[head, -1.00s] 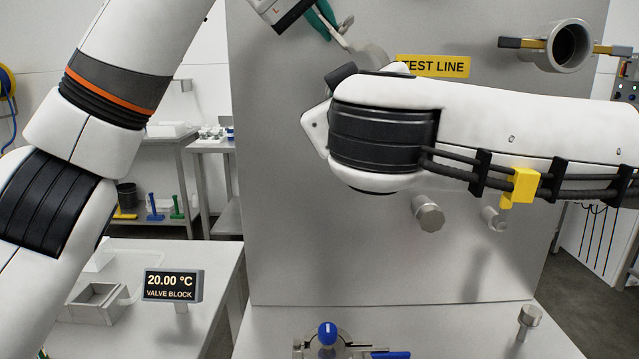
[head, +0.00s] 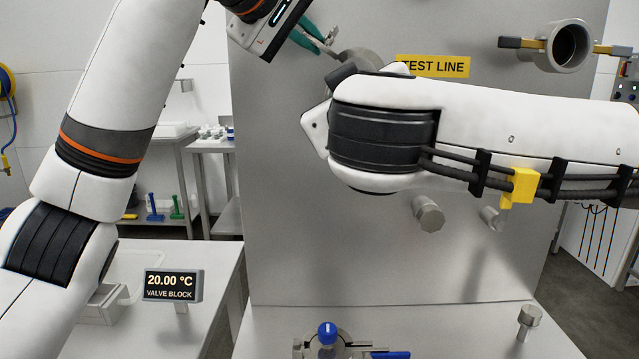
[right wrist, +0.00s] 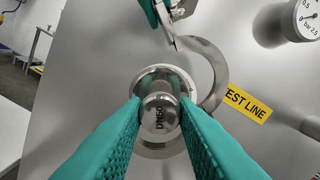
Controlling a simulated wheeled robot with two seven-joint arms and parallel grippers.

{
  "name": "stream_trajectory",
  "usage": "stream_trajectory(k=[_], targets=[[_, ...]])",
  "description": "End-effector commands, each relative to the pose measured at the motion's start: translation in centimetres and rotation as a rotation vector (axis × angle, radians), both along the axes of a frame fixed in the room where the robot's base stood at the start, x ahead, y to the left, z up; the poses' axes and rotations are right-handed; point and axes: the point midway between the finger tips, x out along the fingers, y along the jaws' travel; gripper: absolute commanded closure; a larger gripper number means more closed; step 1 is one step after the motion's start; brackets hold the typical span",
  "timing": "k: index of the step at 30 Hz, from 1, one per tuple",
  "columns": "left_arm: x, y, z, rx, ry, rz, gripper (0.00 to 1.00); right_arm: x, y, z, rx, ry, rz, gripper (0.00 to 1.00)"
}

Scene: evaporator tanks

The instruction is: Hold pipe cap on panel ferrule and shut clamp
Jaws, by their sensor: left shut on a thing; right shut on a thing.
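The metal pipe cap (right wrist: 158,118), marked DN50, sits in front of the panel in the right wrist view. My right gripper (right wrist: 158,108) is shut on it with both green fingers; my right arm hides it in the head view. A round metal rim shows around the cap; the ferrule behind is mostly hidden, so I cannot tell how they meet. The clamp's curved arm (right wrist: 220,70) swings out to the right of the cap, open; it shows partly in the head view (head: 362,60). My left gripper (head: 322,42) is shut on a part of the clamp.
A yellow TEST LINE label (head: 433,66) is on the steel panel (head: 330,250). Capped stubs (head: 428,213) stick out below my right arm. A blue-knobbed valve (head: 327,333) stands on the bench in front.

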Motion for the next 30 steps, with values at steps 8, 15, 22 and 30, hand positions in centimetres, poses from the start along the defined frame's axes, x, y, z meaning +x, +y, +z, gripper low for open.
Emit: stream_trajectory(k=[8,15,22,30], targets=[[-0.2,0.5,-1.9,-0.133,0.006,-0.013,1.00,0.1,-0.1,0.0,0.001,0.001,-0.003,1.00],[-0.2,0.5,-1.8,-0.137,0.006,-0.012,1.00,0.1,-0.1,0.0,0.001,0.001,-0.003,1.00],[-0.2,1.1,-3.2,-0.229,0.009,-0.014,1.00,0.1,-0.1,-0.1,0.001,0.001,-0.003,1.00],[-0.2,1.5,-4.0,-0.321,0.006,-0.013,1.00,0.1,-0.1,0.0,0.001,0.001,-0.003,1.00]])
